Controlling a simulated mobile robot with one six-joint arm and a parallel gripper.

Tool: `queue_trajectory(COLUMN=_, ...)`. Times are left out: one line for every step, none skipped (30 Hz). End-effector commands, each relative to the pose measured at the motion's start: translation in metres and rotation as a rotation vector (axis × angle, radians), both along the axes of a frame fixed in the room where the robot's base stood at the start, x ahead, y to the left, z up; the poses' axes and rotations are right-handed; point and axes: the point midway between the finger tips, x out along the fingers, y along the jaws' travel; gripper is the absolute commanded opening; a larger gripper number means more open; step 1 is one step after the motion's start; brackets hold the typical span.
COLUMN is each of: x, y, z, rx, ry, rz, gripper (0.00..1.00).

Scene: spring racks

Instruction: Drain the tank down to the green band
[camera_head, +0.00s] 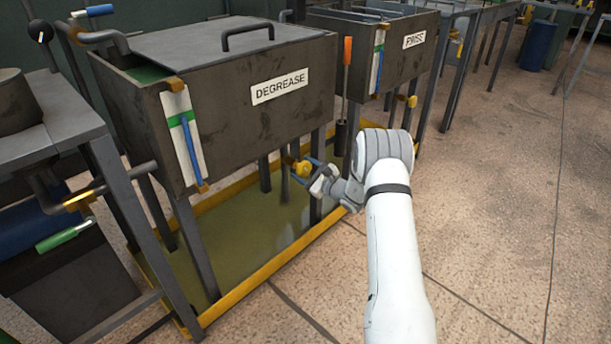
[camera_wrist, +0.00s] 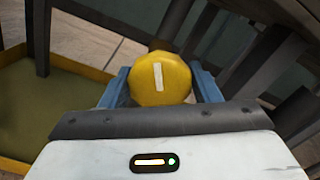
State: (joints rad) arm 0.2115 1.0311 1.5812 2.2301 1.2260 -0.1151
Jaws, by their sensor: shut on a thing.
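The dark tank labelled DEGREASE (camera_head: 235,110) stands on legs at the left, with its grey lid (camera_head: 200,42) on top. A white gauge plate (camera_head: 187,135) on its near end has a green band near the top and a blue column; the exact level is hard to read. A yellow valve knob (camera_head: 301,169) is low under the tank. My gripper (camera_head: 308,172) is shut on this knob. In the wrist view the yellow knob (camera_wrist: 160,78) sits between the blue fingers, with a white mark nearly upright on its face.
A yellow-edged tray (camera_head: 265,273) holding greenish liquid lies under the tank. A RINSE tank (camera_head: 412,55) with a similar gauge stands behind to the right. An orange-handled tool (camera_head: 347,68) hangs between them. A workbench (camera_head: 60,125) is at the left. Floor at right is clear.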

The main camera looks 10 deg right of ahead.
Motion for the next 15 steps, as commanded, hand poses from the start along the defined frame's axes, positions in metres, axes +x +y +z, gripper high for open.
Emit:
queue_trajectory(x=0.0016, y=-0.0022, z=-0.0015, rx=-0.028, ry=-0.025, rz=-0.006, gripper=0.33)
queue_trajectory(x=0.0016, y=-0.0022, z=-0.0013, rx=-0.045, ry=-0.037, rz=-0.006, gripper=0.33)
queue_trajectory(x=0.0015, y=-0.0023, z=-0.0013, rx=-0.067, ry=-0.053, rz=-0.006, gripper=0.33)
queue_trajectory(x=0.0015, y=-0.0022, z=-0.0014, rx=-0.083, ry=-0.064, rz=-0.006, gripper=0.33)
queue_trajectory(x=0.0015, y=-0.0022, z=-0.0014, rx=-0.098, ry=-0.074, rz=-0.007, gripper=0.33)
queue_trajectory(x=0.0015, y=-0.0022, z=-0.001, rx=-0.117, ry=-0.089, rz=-0.006, gripper=0.33)
queue_trajectory(x=0.0015, y=-0.0021, z=-0.0006, rx=-0.129, ry=-0.098, rz=-0.006, gripper=0.33)
queue_trajectory(x=0.0016, y=-0.0022, z=-0.0002, rx=-0.142, ry=-0.107, rz=-0.006, gripper=0.33)
queue_trajectory(x=0.0016, y=-0.0022, z=0.0002, rx=-0.156, ry=-0.118, rz=-0.007, gripper=0.33)
queue_trajectory(x=0.0017, y=-0.0022, z=0.0004, rx=-0.167, ry=-0.126, rz=-0.007, gripper=0.33)
queue_trajectory(x=0.0017, y=-0.0022, z=0.0007, rx=-0.175, ry=-0.132, rz=-0.007, gripper=0.33)
queue_trajectory(x=0.0017, y=-0.0021, z=0.0009, rx=-0.185, ry=-0.139, rz=-0.007, gripper=0.33)
queue_trajectory(x=0.0016, y=-0.0021, z=0.001, rx=-0.194, ry=-0.145, rz=-0.007, gripper=0.33)
queue_trajectory(x=0.0017, y=-0.0021, z=0.0011, rx=-0.2, ry=-0.149, rz=-0.006, gripper=0.33)
queue_trajectory(x=0.0016, y=-0.0021, z=0.0014, rx=-0.206, ry=-0.154, rz=-0.006, gripper=0.33)
